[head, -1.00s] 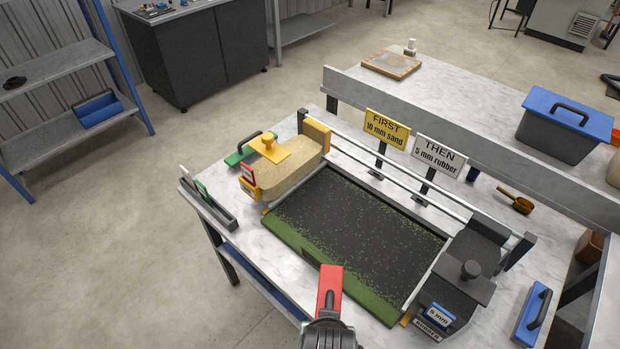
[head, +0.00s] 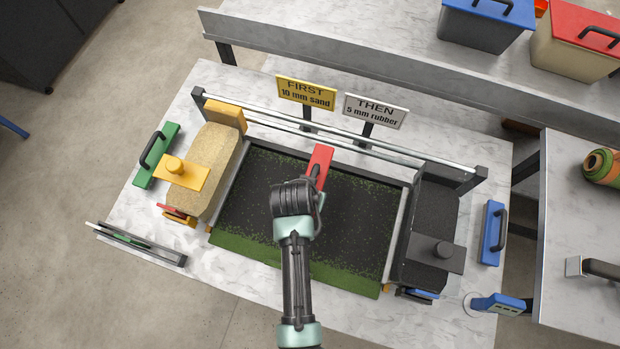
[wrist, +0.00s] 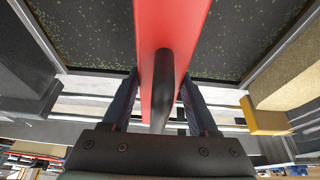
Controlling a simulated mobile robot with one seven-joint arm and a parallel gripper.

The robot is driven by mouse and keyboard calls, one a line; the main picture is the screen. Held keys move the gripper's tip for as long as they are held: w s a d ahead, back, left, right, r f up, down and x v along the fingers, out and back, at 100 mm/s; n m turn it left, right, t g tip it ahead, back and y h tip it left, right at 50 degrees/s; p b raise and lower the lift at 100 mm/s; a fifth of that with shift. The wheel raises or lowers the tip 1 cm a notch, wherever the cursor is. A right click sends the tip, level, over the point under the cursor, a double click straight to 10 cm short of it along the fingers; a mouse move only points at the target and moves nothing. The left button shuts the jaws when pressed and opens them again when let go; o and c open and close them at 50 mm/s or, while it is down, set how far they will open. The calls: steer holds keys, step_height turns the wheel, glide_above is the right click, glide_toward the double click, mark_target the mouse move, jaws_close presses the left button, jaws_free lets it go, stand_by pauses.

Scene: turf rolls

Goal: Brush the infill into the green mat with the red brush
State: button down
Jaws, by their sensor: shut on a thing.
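The red brush (head: 319,163) is held by its dark handle in my gripper (head: 314,182), which is shut on it. In the wrist view the brush (wrist: 172,30) runs up the middle between the fingers of my gripper (wrist: 158,105). The green mat (head: 345,275) lies in the tray on the table. Dark infill (head: 350,215) covers most of it, with green showing along the front strip and in flecks near the edges. The brush is over the back part of the mat. I cannot tell whether its bristles touch. My arm hides the middle of the mat.
A sand hopper (head: 212,165) stands left of the mat and a black rubber hopper (head: 432,215) right. Rails and two signs, FIRST (head: 306,93) and THEN (head: 375,111), stand behind. A green brush (head: 157,155) lies far left, a blue brush (head: 493,233) far right.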

steer(key=shift+s+f+b, duration=0.1)
steer(key=shift+f+b, duration=0.65)
steer(key=shift+b, duration=0.05)
step_height(320, 180, down, 6)
steer(key=b, duration=0.5)
steer(key=shift+r+b, duration=0.15)
steer(key=shift+b, duration=0.2)
steer(key=shift+r, duration=0.2)
